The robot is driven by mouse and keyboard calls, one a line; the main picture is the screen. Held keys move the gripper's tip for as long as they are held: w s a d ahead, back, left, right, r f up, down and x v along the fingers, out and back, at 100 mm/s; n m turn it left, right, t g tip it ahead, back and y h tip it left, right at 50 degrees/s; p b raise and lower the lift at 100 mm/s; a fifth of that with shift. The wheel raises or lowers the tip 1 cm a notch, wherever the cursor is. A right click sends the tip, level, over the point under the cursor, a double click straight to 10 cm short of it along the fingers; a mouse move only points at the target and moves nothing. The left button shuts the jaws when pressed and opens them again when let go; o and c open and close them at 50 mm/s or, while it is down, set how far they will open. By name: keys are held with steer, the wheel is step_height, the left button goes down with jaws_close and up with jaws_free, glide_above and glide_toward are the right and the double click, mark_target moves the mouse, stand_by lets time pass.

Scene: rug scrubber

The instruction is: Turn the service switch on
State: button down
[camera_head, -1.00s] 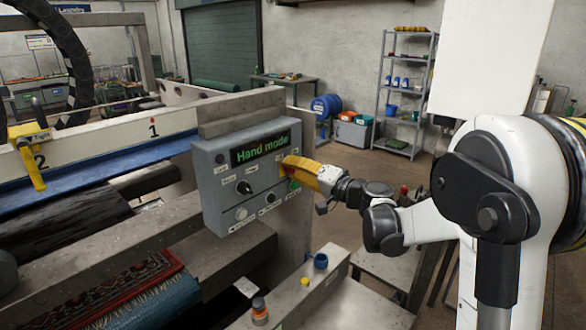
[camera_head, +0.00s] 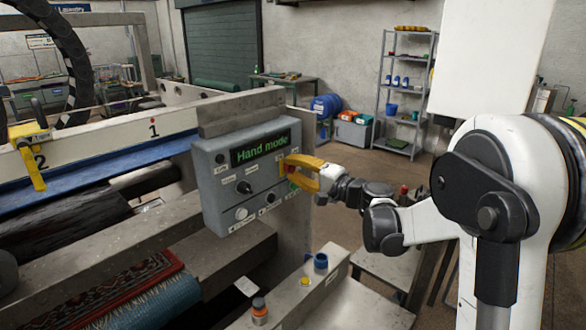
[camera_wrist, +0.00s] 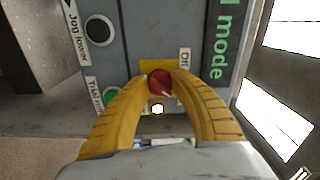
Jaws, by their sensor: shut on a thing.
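A grey control box (camera_head: 218,188) hangs on the machine's frame, with a lit green "Hand mode" display (camera_head: 260,149). A red knob (camera_wrist: 159,82) on a yellow plate (camera_wrist: 150,67) sits on the box; I cannot read its label fully. My gripper (camera_head: 288,167) has its yellow fingers on both sides of this knob, shut on it. The wrist view shows the curved fingertips (camera_wrist: 161,79) touching the knob's sides. Whether this knob is the service switch I cannot tell from the lettering. The knob is partly hidden by a finger in the head view.
Other controls on the box include a black knob (camera_head: 244,187), a pale button (camera_head: 241,213) and a green button (camera_wrist: 112,97). A rug (camera_head: 120,294) lies at lower left.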

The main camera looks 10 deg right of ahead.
steer(key=c, duration=1.1)
jaws_free()
steer(key=shift+a, duration=0.1)
steer(key=shift+o, duration=0.2)
steer(key=v, duration=1.2)
